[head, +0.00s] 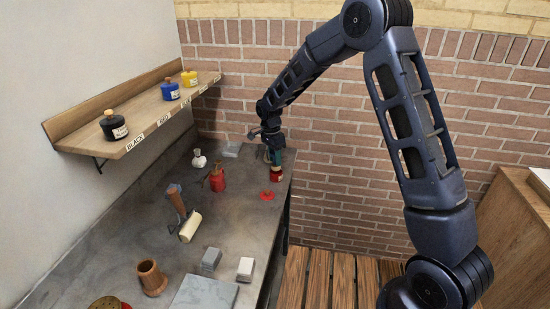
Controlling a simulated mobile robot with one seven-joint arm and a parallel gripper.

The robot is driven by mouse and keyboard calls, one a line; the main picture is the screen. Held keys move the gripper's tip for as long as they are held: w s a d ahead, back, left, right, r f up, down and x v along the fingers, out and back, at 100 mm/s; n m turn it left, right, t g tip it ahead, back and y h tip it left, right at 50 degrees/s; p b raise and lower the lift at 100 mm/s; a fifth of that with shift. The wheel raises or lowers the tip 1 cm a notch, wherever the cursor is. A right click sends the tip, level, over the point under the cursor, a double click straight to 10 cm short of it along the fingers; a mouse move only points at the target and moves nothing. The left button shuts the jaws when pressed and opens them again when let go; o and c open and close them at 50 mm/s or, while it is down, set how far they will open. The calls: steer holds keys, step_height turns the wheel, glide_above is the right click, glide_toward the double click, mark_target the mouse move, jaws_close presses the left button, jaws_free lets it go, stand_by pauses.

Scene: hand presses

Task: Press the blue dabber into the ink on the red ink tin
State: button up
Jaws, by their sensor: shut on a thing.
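My gripper (273,143) is at the far right end of the counter, pointing down. It is shut on the blue dabber (275,157), which shows as a small dark blue-green upright shape below the fingers. The red ink tin (277,175) stands on the counter directly under the dabber. The dabber's lower end meets the top of the tin in this view; I cannot tell whether it touches the ink. The ink surface is hidden. A flat red piece (267,195), perhaps the tin's lid, lies on the counter in front of the tin.
A red oil can (217,181) and a white bottle (199,160) stand left of the tin. A wall shelf (145,120) holds black, blue and yellow pots.

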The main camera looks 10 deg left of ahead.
steer(key=shift+f, duration=0.7)
stand_by(1.5)
steer(key=shift+r, duration=3.55)
